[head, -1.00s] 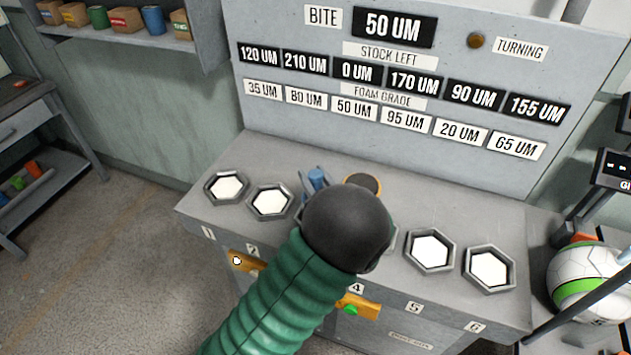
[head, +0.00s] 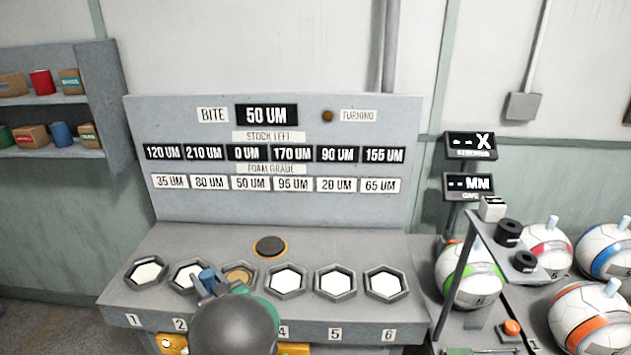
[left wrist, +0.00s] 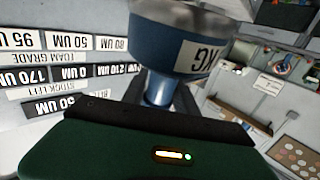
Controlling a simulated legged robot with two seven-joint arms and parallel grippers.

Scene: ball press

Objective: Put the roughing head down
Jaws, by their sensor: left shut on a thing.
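My left gripper (head: 205,286) is over the bench front, near pockets two and three, and is shut on a blue piece (head: 208,276), which I take to be the roughing head. In the left wrist view the blue head (left wrist: 158,50) fills the top middle, with a wide grey rim and a white label with part of its lettering showing. Its narrow blue neck is between the fingers. A dark round pad (head: 270,246) with an orange rim lies empty on the bench behind the pockets. My right gripper is not in view.
The bench (head: 350,243) has hexagonal pockets with white discs; pocket three (head: 238,277) shows tan and is partly hidden. A readout panel (head: 270,205) stands behind. At right are a stand with black weights (head: 508,232) and several balls (head: 468,285).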

